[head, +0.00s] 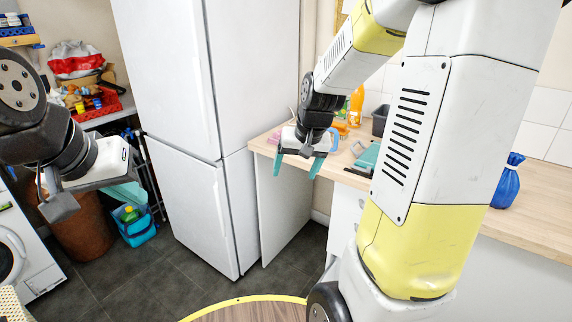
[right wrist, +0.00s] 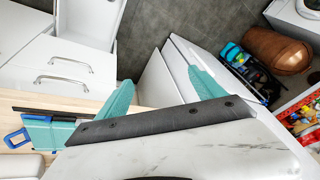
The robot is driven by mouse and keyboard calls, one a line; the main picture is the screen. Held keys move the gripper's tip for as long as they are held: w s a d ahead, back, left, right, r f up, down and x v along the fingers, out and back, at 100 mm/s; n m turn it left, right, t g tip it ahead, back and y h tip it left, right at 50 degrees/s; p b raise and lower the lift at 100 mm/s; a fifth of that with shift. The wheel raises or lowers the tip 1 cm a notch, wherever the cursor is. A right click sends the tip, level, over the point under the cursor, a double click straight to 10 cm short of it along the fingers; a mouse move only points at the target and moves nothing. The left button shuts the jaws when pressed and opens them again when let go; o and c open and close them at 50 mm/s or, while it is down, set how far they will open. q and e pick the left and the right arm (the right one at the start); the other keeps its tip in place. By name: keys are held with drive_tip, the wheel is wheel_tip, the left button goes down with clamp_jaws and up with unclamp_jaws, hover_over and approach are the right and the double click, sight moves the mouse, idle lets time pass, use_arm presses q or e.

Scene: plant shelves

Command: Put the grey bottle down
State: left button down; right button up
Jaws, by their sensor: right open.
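I cannot make out a grey bottle in either view. My right gripper (head: 297,166) is open, with its teal fingers apart and nothing between them, in front of the wooden counter's (head: 345,178) left end. In the right wrist view the open fingers (right wrist: 160,76) also have nothing between them. My left gripper (head: 124,192) is at the left of the head view. Only a bit of teal finger shows below its white body, so its jaws and anything in them cannot be judged.
On the counter stand an orange bottle (head: 356,106), a dark container (head: 380,120) and a blue bag (head: 507,182). A white fridge (head: 180,80) stands left of the counter. A brown bin (head: 85,228), a blue basket (head: 138,230) and a washing machine (head: 25,255) are at left. Dark floor lies clear before the fridge.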

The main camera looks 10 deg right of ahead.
drive_tip(key=s+a+r+n+t, duration=0.1)
drive_tip(key=s+a+r, duration=0.1)
drive_tip(key=s+r, duration=0.3)
drive_tip(key=s+a+r+n+y, duration=0.1)
drive_tip(key=s+r, duration=0.5)
drive_tip(key=s, duration=0.6)
drive_tip(key=shift+s+a+n+t, duration=0.3)
drive_tip(key=shift+s+a+t, duration=0.1)
drive_tip(key=shift+a, duration=0.35)
drive_tip(key=shift+c, duration=0.5)
